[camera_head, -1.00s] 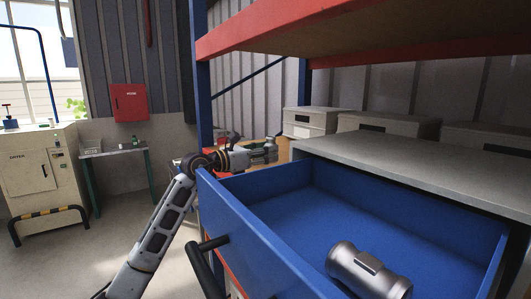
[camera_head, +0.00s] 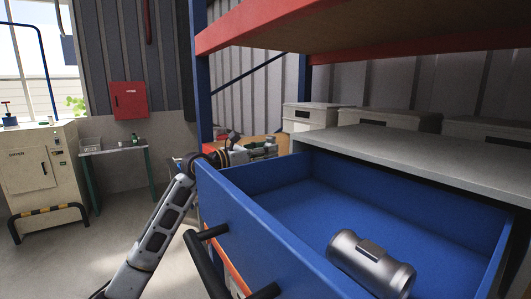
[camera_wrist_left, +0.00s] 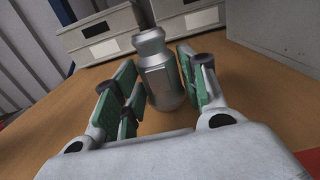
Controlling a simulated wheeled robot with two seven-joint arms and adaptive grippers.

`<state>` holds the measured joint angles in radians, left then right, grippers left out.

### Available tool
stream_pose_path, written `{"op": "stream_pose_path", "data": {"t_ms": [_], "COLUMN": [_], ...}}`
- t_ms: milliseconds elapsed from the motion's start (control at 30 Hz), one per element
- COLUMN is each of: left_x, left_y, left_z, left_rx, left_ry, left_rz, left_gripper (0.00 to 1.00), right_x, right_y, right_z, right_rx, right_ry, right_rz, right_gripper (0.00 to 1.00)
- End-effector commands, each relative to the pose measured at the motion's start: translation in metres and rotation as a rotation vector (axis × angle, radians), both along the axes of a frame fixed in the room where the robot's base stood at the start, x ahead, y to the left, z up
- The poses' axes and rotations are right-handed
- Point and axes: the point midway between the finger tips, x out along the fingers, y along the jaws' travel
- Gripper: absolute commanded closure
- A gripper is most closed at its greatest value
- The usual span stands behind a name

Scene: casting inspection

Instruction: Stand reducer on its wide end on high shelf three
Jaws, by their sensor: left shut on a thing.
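The reducer (camera_wrist_left: 160,78) is a grey metal, bottle-shaped piece. In the left wrist view it is upright, narrow neck up and wide end down, at the brown shelf board (camera_wrist_left: 262,105). I cannot tell whether its base touches the board. My left gripper (camera_wrist_left: 158,72) has its green-padded fingers on both sides of it, shut on it. In the head view my left gripper (camera_head: 262,149) reaches past the blue upright over the board; the reducer cannot be made out there. My right gripper is not in view.
An open blue drawer (camera_head: 270,199) in front holds another silver metal part (camera_head: 372,264) lying on its side. Pale boxes (camera_head: 311,116) stand behind a grey top (camera_head: 430,165). A red beam (camera_head: 350,47) and blue upright (camera_head: 204,95) frame the rack. Boxes (camera_wrist_left: 98,38) stand behind the reducer.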

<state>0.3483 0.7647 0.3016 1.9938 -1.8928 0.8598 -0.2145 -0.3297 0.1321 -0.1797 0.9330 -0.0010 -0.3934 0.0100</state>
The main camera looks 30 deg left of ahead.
Motion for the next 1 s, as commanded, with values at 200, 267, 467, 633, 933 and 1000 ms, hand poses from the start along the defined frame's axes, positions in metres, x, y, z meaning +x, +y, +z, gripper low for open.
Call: {"op": "stream_pose_path", "data": {"t_ms": [200, 267, 467, 633, 933, 1000], "left_x": [-0.0003, -0.0003, -0.0003, -0.0003, -0.0003, -0.0003], "left_y": [0.0002, 0.0001, 0.0002, 0.0002, 0.0002, 0.0002], "left_z": [0.001, 0.0005, -0.0019, -0.004, -0.0076, -0.0084], "left_rx": [0.0, 0.0, 0.0, 0.0, 0.0, 0.0], "left_ry": [-0.002, -0.002, -0.002, -0.002, -0.002, -0.002], "left_rz": [0.0, 0.0, 0.0, 0.0, 0.0, 0.0], "left_gripper": [1.0, 1.0, 1.0, 1.0, 1.0, 1.0], "right_x": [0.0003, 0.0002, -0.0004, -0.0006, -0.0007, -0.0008], "right_y": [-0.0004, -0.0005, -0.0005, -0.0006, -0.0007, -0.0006], "right_z": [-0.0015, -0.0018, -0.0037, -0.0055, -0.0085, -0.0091], "right_rx": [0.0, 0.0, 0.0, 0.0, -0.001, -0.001], "right_ry": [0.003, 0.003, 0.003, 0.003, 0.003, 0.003], "right_rz": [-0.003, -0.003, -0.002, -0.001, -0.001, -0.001], "right_gripper": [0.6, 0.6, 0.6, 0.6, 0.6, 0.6]}}
